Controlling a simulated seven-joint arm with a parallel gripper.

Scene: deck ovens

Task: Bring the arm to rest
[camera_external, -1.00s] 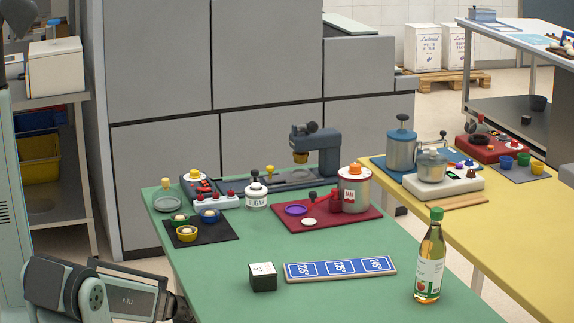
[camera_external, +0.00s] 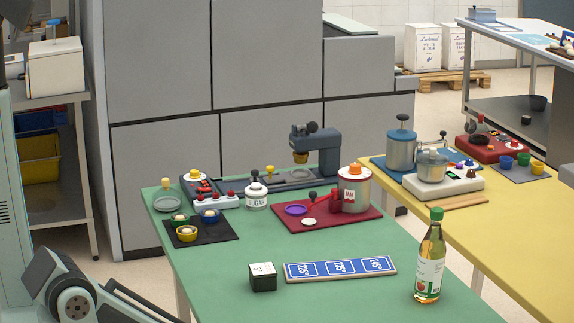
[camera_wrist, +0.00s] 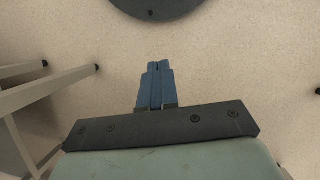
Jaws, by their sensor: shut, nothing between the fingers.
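My gripper (camera_wrist: 158,68) shows in the wrist view with its two blue fingers closed together and nothing between them. It hangs over bare pale floor (camera_wrist: 215,70), away from any table top. In the external view my arm stands at the lower left, in front of the left end of the green table (camera_external: 350,250). The gripper itself cannot be made out there.
The green table holds a black-and-white cube (camera_external: 263,277), a blue-tiled board (camera_external: 340,268), a bottle (camera_external: 430,260) and a red tray (camera_external: 335,222) with a jam pot. A shelf rack (camera_external: 78,200) stands at the left. In the wrist view, grey table legs (camera_wrist: 45,88) are at left.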

